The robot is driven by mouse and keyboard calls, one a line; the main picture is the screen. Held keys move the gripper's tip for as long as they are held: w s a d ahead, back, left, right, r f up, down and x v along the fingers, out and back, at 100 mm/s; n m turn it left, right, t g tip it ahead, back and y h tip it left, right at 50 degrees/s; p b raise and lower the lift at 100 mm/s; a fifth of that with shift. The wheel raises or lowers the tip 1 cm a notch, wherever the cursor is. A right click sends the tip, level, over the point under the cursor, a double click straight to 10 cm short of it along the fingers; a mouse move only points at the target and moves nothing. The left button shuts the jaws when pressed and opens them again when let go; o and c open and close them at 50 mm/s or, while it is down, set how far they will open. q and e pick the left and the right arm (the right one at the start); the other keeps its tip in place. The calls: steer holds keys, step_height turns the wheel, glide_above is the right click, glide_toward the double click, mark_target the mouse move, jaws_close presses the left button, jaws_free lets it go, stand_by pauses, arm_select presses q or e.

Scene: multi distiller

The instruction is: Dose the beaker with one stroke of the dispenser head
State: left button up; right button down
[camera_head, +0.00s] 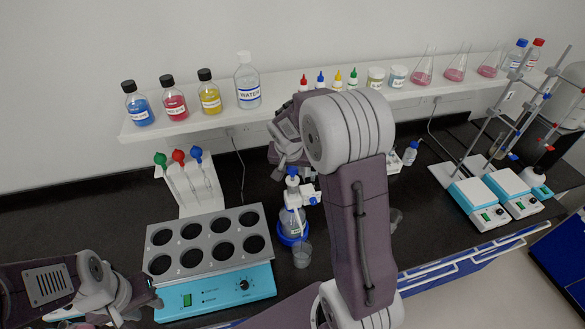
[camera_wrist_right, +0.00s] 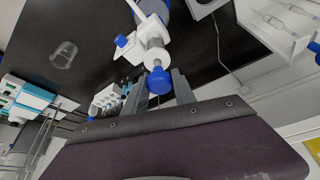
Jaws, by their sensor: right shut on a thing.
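The dispenser bottle (camera_head: 291,222), with a white head and a blue knob on top (camera_head: 292,172), stands on the dark bench. A clear beaker (camera_head: 302,256) stands in front of it and also shows in the right wrist view (camera_wrist_right: 64,55); I cannot tell whether it holds liquid. My right gripper (camera_wrist_right: 160,84) is shut on the blue knob (camera_wrist_right: 159,80), one finger on each side.
A grey block with several round wells (camera_head: 208,243) on a blue heater (camera_head: 215,291) stands left of the dispenser. A white pipette stand (camera_head: 190,190) is behind it. A shelf (camera_head: 200,123) with bottles runs along the wall. Stirrers (camera_head: 483,208) stand right.

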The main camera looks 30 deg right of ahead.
steer(key=shift+f+b, duration=0.95)
steer(key=c, duration=0.9)
jaws_free()
steer(key=shift+c, duration=0.2)
steer(key=b+v, duration=0.2)
steer(key=v, duration=0.7)
steer(key=shift+w+r, duration=0.1)
